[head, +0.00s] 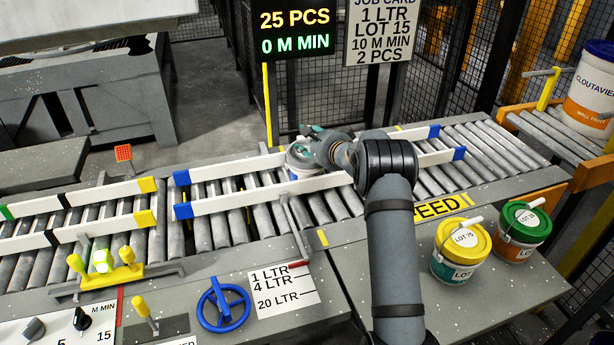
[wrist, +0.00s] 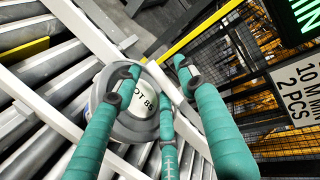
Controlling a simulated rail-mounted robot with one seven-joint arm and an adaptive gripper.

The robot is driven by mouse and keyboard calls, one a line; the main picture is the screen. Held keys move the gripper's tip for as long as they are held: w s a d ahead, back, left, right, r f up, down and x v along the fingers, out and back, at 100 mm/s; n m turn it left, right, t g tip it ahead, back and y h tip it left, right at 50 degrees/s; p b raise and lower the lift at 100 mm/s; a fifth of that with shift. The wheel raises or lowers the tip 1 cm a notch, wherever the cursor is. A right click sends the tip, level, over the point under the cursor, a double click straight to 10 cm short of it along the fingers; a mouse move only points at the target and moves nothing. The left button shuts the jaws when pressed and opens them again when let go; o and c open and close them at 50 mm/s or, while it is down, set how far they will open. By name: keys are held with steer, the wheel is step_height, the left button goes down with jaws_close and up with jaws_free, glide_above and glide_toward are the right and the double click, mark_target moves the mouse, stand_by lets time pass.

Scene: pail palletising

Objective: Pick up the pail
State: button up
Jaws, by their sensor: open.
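A pail with a grey rim and a pale lid (head: 297,157) stands on the roller conveyor between white guide rails. In the wrist view its round lid (wrist: 145,97) carries a label reading partly "OT 8", and the rest is hidden by a finger. My gripper (head: 312,140) is over this pail in the head view. In the wrist view my gripper (wrist: 155,75) has its teal fingers spread, two on the near left and middle over the lid and one to the right. Whether any finger touches the pail cannot be told.
White guide rails (head: 242,199) with blue ends flank the pail. A yellow-lidded pail (head: 463,240) and a green-lidded pail (head: 525,221) stand on the front table at right. A large white pail (head: 590,95) stands at far right. A blue handwheel (head: 222,305) is in front.

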steer(key=shift+c, duration=1.2)
steer(key=c, duration=0.7)
jaws_close()
steer(key=shift+r, duration=0.1)
